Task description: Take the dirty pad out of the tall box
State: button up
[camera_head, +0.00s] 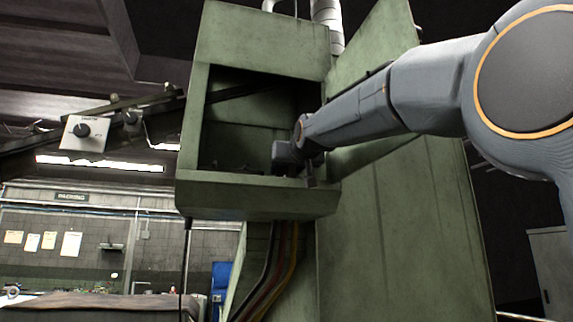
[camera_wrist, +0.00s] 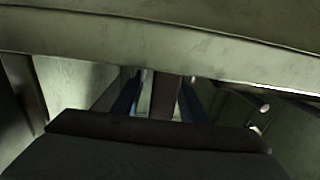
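The tall green box (camera_head: 255,40) stands in the middle of the head view with its dark front opening facing me. My arm reaches in from the right, and my gripper (camera_head: 284,157) is at the lower right of the opening, partly lost in shadow. In the wrist view my gripper (camera_wrist: 160,98) shows two bluish fingers, spread apart. A dark brown upright strip (camera_wrist: 165,97) shows between them; it may be the edge of the dirty pad, but I cannot tell. I see no clear grip on it. The fingertips are partly hidden.
A pale green ledge (camera_wrist: 160,40) of the box crosses the top of the wrist view, close to my fingers. Green walls stand on both sides. Cables (camera_head: 277,260) hang below the box.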

jog(key=shift+w, duration=0.2)
jog(key=shift+c, duration=0.4)
grip_shut()
jog(key=r+b+v, duration=0.1)
jog(key=b+v, duration=0.3)
jog(key=v, duration=0.5)
jog(key=r+b+v, duration=0.2)
jog(key=b+v, duration=0.3)
jog(key=v, duration=0.4)
jog(key=shift+r, duration=0.3)
